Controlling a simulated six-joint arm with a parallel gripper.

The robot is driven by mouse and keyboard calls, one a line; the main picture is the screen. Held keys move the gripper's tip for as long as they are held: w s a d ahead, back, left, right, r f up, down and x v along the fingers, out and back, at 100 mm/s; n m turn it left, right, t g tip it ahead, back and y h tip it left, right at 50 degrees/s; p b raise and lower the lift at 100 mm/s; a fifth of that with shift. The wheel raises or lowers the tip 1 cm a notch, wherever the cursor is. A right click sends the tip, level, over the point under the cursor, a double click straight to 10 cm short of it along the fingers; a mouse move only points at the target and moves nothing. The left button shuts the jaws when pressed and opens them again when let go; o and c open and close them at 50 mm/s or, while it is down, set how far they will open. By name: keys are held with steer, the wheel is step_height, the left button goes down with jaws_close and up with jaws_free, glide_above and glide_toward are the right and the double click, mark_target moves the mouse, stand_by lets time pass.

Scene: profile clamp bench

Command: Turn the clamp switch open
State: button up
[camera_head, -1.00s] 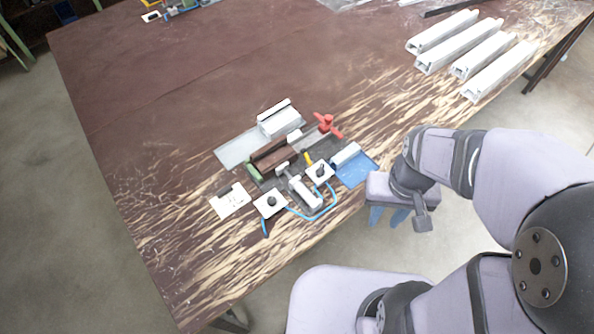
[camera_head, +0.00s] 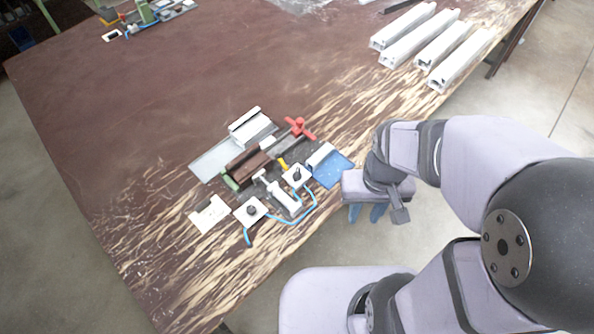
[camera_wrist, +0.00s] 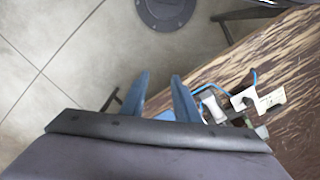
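The clamp fixture sits near the table's front edge in the head view. It has a brown block (camera_head: 247,165), a red star-shaped handle (camera_head: 299,128) and a grey-white cylinder (camera_head: 283,196). Two white plates with black knobs, one on the left (camera_head: 251,211) and one on the right (camera_head: 296,175), are joined by blue tubing; which is the clamp switch I cannot tell. My gripper (camera_head: 367,213) is right of the fixture, past the table edge, with its blue fingers pointing down. In the wrist view my gripper (camera_wrist: 159,82) is open and empty, with the floor beyond it.
Several white profiles (camera_head: 428,48) lie at the table's back right. A white profile piece (camera_head: 251,128) and a blue plate (camera_head: 333,169) lie by the fixture. Other hardware (camera_head: 145,14) stands at the far left. The brown tabletop (camera_head: 150,90) is largely clear behind the fixture.

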mark_target(297, 172)
steer(key=s+a+f+n+g+b, duration=0.1)
steer(key=s+a+f+n+g, duration=0.15)
steer(key=f, duration=0.25)
steer(key=shift+n+t+h, duration=0.3)
steer(key=shift+n+t, duration=0.05)
steer(key=shift+n, duration=0.1)
steer(key=w+a+f, duration=0.1)
steer(key=w+a, duration=0.1)
steer(key=w, duration=0.1)
steer(key=w+a+f, duration=0.1)
steer(key=w+a, duration=0.1)
steer(key=w, duration=0.1)
steer(key=w+a+f, duration=0.1)
steer(key=w+a, duration=0.2)
steer(key=shift+b, duration=0.4)
steer(key=w+a+r+m, duration=0.1)
steer(key=w, duration=0.3)
steer(key=w+a+r+m+t, duration=0.1)
steer(key=w+a+r, duration=0.1)
steer(key=w, duration=0.2)
steer(key=w+a+r+m+t, duration=0.1)
steer(key=w+a, duration=0.1)
steer(key=w, duration=0.2)
steer(key=shift+w+r+y, duration=0.25)
steer(key=shift+r+y, duration=0.1)
steer(key=shift+y, duration=0.05)
steer(key=shift+r+m, duration=0.2)
steer(key=shift+m, duration=0.6)
steer(key=shift+s+m, duration=0.35)
steer(key=shift+m, duration=0.55)
